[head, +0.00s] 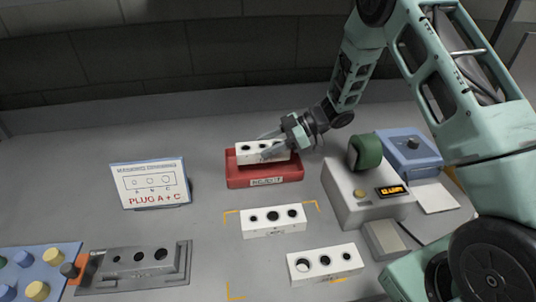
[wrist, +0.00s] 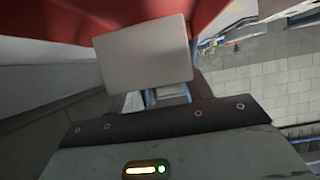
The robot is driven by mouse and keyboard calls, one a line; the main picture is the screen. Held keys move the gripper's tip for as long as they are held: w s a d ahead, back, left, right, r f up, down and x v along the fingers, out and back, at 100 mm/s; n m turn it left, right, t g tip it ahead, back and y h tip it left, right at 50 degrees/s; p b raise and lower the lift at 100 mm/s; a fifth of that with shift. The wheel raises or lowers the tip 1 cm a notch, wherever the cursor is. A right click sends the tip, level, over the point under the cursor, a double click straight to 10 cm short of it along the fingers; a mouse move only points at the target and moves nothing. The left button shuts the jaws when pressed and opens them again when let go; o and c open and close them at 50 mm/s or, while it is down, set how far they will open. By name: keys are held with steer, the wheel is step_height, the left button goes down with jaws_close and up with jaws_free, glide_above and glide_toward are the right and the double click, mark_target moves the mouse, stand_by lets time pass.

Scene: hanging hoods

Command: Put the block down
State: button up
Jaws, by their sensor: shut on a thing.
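A white block (head: 247,155) with dark round holes in its top is at the red tray (head: 238,182), within its outline in the head view. My gripper (head: 274,149) is shut on the block's right part, reaching in from the right. In the wrist view the block's pale end face (wrist: 145,55) fills the middle, with the red tray (wrist: 60,20) behind it. The block looks roughly level. I cannot tell whether its underside touches the tray floor. The tray's front wall carries a label that is too small to read.
Two more white blocks with holes (head: 273,226) (head: 325,268) lie on the bench in front. A sign (head: 149,187) reads "PLUG A + C". A grey fixture (head: 120,275) and blue peg tray (head: 62,260) are at left. A machine with a green part (head: 350,200) is at right.

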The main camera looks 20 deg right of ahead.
steer(key=shift+f, duration=2.1)
steer(key=shift+f, duration=0.15)
steer(key=o, duration=1.4)
steer(key=shift+o, duration=0.2)
